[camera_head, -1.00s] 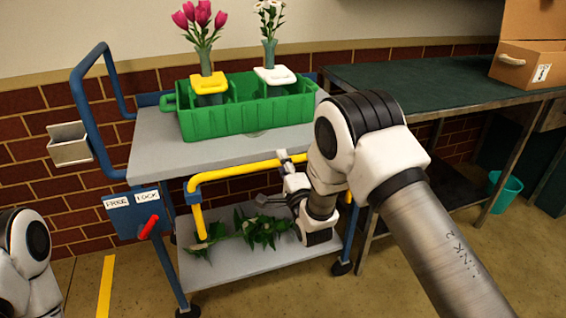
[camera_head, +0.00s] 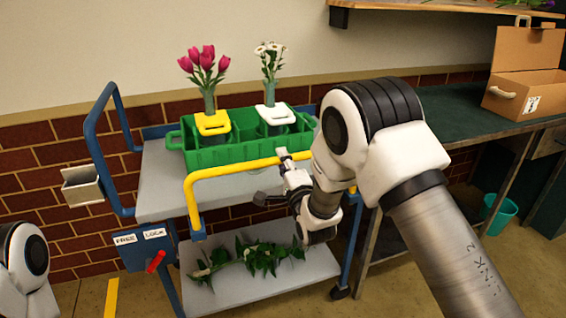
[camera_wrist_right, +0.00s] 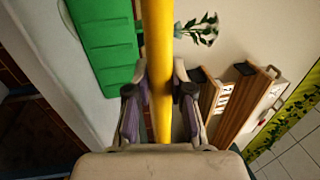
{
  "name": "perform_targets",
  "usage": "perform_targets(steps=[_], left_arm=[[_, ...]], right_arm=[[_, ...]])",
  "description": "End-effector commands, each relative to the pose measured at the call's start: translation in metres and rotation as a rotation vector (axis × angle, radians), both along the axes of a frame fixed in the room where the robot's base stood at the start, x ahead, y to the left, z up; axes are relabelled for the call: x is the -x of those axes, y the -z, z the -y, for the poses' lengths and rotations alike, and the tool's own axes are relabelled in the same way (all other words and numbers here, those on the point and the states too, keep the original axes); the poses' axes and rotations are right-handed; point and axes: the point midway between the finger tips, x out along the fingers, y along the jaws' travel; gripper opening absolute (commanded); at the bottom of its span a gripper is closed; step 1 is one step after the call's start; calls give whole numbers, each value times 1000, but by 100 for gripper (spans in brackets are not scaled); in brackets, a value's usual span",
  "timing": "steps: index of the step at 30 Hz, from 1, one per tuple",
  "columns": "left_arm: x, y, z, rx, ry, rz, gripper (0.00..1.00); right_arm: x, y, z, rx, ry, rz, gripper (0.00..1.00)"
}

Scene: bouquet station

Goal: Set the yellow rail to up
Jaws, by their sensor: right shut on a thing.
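The yellow rail (camera_head: 230,171) is a bent tube along the front of the blue cart. Its top bar now stands above the upper shelf's front edge, in front of the green crate's lower part. My right gripper (camera_head: 283,155) is shut on the rail's top bar. In the right wrist view the rail (camera_wrist_right: 158,30) runs between the two fingers of the right gripper (camera_wrist_right: 160,85). Only a part of my left arm shows at the left edge; the left gripper is out of view.
The green crate (camera_head: 225,154) on the upper shelf (camera_head: 160,190) holds tulips (camera_head: 204,62) and white flowers (camera_head: 270,58). A red lever (camera_head: 155,262) sits below FREE and LOCK labels, leaning right. Greenery lies on the lower shelf (camera_head: 225,298). A dark table (camera_head: 460,120) stands right.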

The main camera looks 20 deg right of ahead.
Motion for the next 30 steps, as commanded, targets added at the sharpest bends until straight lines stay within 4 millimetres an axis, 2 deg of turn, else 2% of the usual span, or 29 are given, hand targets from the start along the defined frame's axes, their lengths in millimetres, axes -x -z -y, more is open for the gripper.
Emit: perform_targets(steps=[1,3,4,5,6,14,17,20,27,30], left_arm=[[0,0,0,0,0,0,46],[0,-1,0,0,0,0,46],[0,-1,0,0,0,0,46],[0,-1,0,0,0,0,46],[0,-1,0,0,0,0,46],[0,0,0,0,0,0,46],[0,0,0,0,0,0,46],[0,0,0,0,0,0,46],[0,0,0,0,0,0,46],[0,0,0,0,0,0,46]], right_arm=[[-2,-8,0,-2,1,18,0],[-2,-8,1,-2,1,19,0],[-2,-8,1,-2,2,19,32],[-2,-8,1,-2,1,19,42],[-2,-8,1,-2,1,18,47],[-1,-4,0,-1,1,11,47],[6,-2,0,0,1,8,47],[21,2,1,1,0,6,47],[82,13,3,0,1,7,47],[102,17,4,0,1,9,47]])
